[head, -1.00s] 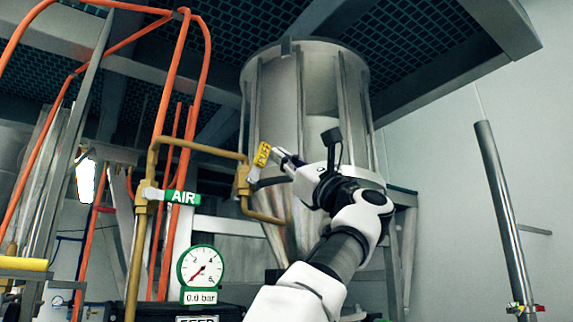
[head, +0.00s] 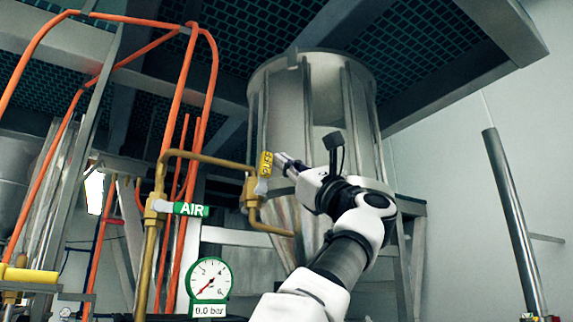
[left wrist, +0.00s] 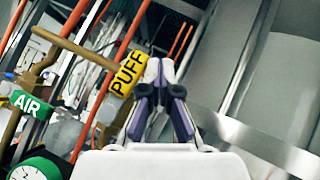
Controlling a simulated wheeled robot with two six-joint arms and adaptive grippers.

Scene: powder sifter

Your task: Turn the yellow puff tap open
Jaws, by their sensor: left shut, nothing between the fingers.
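The yellow puff tap handle (head: 265,164) stands nearly upright on a brass valve (head: 251,188) at the pipe in front of the metal hopper. My left gripper (head: 281,158) is shut and empty, with its fingertips just right of the yellow handle. In the left wrist view the handle marked PUFF (left wrist: 128,73) is just left of the shut fingertips (left wrist: 160,66). I cannot tell whether they touch it. My right gripper is not in view.
The green AIR tap handle (head: 191,209) sits lower left on the same brass pipework. Below it a round gauge (head: 210,279) reads 0.0 bar. Orange rails (head: 178,120) stand at left. The hopper (head: 312,110) is behind my gripper.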

